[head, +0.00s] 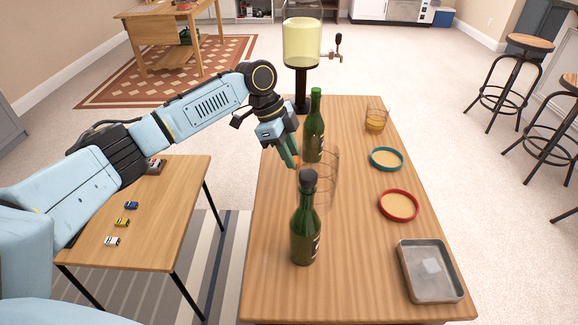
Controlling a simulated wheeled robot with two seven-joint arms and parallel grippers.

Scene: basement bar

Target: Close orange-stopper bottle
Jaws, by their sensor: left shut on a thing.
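My left gripper (291,158) reaches over the left side of the wooden table. It is shut on a small orange stopper (297,162), mostly hidden by the fingers. A clear glass vessel (333,178) with faint outlines stands just right of the stopper, partly behind the dark-capped bottle. I cannot tell whether the stopper touches it. A green bottle with a dark cap (305,235) stands upright in front. A green bottle with a green top (314,135) stands upright behind. My right gripper is not in view.
On the wooden table (350,275) are a teal round tray (372,163), a red round tray (383,212), a metal pan (432,297) and a glass (376,120). A drink dispenser (302,42) stands at the far end. A low table (165,220) holds toy cars.

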